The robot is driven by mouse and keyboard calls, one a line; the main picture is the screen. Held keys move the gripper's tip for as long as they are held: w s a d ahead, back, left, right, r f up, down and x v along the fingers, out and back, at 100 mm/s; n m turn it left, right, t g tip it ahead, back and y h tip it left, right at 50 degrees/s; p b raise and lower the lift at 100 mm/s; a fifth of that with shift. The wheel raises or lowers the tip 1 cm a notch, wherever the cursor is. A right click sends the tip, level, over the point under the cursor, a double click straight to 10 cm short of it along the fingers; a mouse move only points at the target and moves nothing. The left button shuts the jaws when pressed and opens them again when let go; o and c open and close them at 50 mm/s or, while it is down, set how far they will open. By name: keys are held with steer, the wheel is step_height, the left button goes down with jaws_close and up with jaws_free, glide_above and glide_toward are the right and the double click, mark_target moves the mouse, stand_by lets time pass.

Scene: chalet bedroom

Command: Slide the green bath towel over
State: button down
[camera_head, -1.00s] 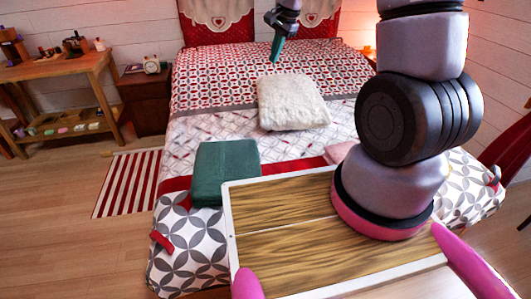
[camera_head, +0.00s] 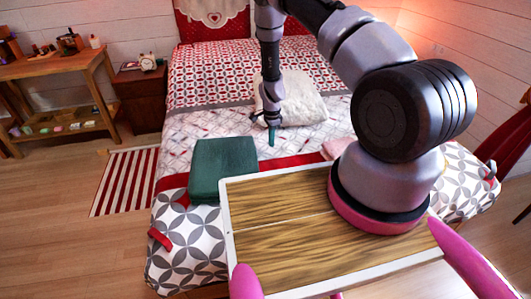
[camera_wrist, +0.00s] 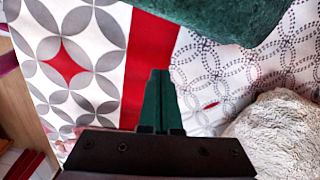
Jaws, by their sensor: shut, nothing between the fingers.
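The green bath towel (camera_head: 222,168) lies folded on the near part of the bed, left of the middle. It also shows along the top edge of the wrist view (camera_wrist: 225,18), where part of it is out of frame. My gripper (camera_head: 271,135) points down over the bed, to the right of and beyond the towel, apart from it. In the wrist view my gripper (camera_wrist: 161,95) has its two dark teal fingers together with nothing between them. Its height above the bedding is hard to tell.
A fluffy white cushion (camera_head: 303,103) lies behind and right of my gripper. A pink folded cloth (camera_head: 337,147) is partly hidden behind my arm. A bedside table (camera_head: 141,98) with a clock stands left of the bed (camera_head: 185,238). Patterned bedding right of the towel is clear.

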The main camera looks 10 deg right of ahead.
mark_target(263, 165)
step_height(263, 165, down, 10)
steer(key=shift+s, duration=0.1)
steer(key=a, duration=0.2)
steer(key=shift+s+a+r, duration=0.15)
steer(key=shift+a+r, duration=0.1)
steer(key=shift+a, duration=0.15)
steer(key=shift+s+a, duration=0.1)
steer(key=shift+a, duration=0.45)
steer(key=shift+s+a, duration=0.2)
steer(key=shift+a, duration=1.15)
